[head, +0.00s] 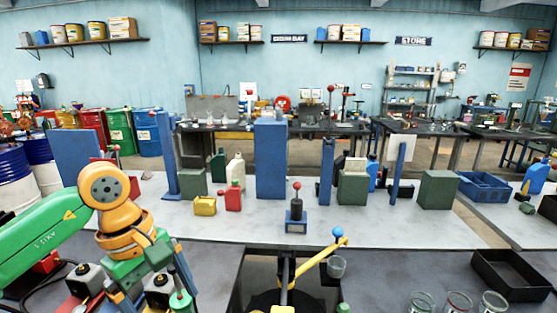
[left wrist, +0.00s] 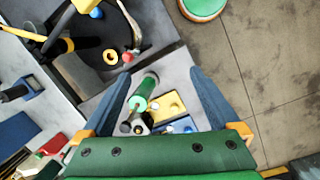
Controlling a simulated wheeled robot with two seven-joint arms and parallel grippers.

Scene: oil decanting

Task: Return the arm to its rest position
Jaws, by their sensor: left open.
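My left arm (head: 35,232), green with an orange joint, comes in from the left in the head view and bends down over the front left of the near bench. In the left wrist view, my left gripper (left wrist: 160,73) has its two blue fingers wide apart with nothing between them. Beyond and below the fingers a green cylinder (left wrist: 147,86) and a yellow block (left wrist: 169,104) show on the grey bench. The fingers appear apart from both. My right arm and gripper are in neither view.
Glass jars (head: 458,303) and a black tray (head: 487,272) are on the right. A red-knobbed device (head: 296,216) and several cans stand farther back. A green-topped stool (left wrist: 204,7) is on the floor.

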